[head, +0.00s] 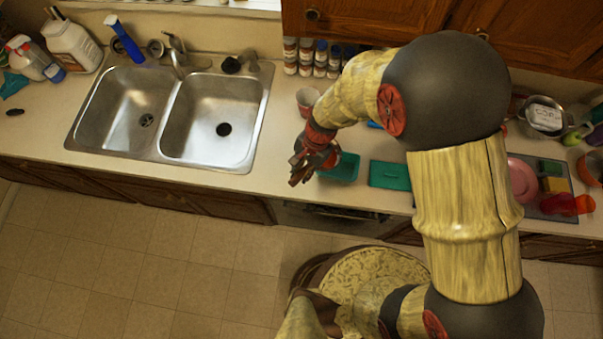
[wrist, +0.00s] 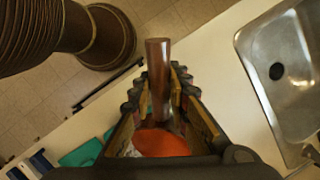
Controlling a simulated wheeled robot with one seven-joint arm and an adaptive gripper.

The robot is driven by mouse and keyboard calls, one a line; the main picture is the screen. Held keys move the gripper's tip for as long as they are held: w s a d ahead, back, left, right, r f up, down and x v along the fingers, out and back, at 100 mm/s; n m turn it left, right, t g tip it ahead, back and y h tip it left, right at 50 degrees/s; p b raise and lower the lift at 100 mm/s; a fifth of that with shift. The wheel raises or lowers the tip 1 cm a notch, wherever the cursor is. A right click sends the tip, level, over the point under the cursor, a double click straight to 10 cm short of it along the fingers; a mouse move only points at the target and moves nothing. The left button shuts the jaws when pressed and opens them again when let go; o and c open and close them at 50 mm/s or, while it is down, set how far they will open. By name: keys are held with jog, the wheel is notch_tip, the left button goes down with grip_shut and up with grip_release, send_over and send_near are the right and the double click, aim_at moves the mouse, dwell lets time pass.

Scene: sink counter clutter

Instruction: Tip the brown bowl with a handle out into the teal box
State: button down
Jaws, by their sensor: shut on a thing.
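The teal box (head: 342,168) stands on the counter to the right of the sink, next to a flat teal piece (head: 390,175). My gripper (head: 303,172) is at the box's left side, above the counter's front part. In the wrist view my gripper (wrist: 160,90) is shut on the brown handle (wrist: 158,62) of the bowl, which sticks out between the fingers. An orange-red patch (wrist: 160,143) shows below the handle; I cannot tell whether it is bowl or contents. The bowl's body and tilt are mostly hidden. Teal (wrist: 82,154) shows at the wrist view's lower left.
The double sink (head: 172,115) lies to the left. A pink plate (head: 522,180) and other clutter lie to the right. The counter's front edge is close below my gripper.

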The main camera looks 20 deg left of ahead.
jog(key=shift+w+r+y+b, duration=0.1)
jog(key=shift+r+y+b, duration=0.25)
jog(key=shift+b, duration=0.35)
jog(key=shift+d+r+b, duration=0.1)
jog(key=shift+r+b, duration=0.15)
jog(key=shift+b, duration=0.15)
jog(key=shift+w+d+r+g+y+b, duration=0.1)
jog(key=shift+d+r+g+y+b, duration=0.15)
jog(key=shift+r+y+b, duration=0.35)
jog(key=shift+w+d+r+g+y+b, duration=0.15)
jog(key=shift+r+g+y+b, duration=0.15)
jog(key=shift+b, duration=0.5)
jog(key=shift+w+d+r+g+y+b, duration=0.25)
jog(key=shift+d+r+g+y+b, duration=0.25)
jog(key=shift+r+y+b, duration=0.4)
jog(key=shift+w+d+r+g+y+b, duration=0.3)
jog(key=shift+d+r+y+b, duration=0.3)
jog(key=shift+b, duration=0.45)
jog(key=w+d+r+n+g+y+b, duration=0.1)
jog(key=w+d+g+y+b, duration=0.1)
jog(key=d+y+b, duration=0.3)
jog(key=shift+w+d+r+g+y, duration=0.15)
jog(key=shift+w+d+g+y, duration=0.25)
jog(key=shift+g, duration=0.25)
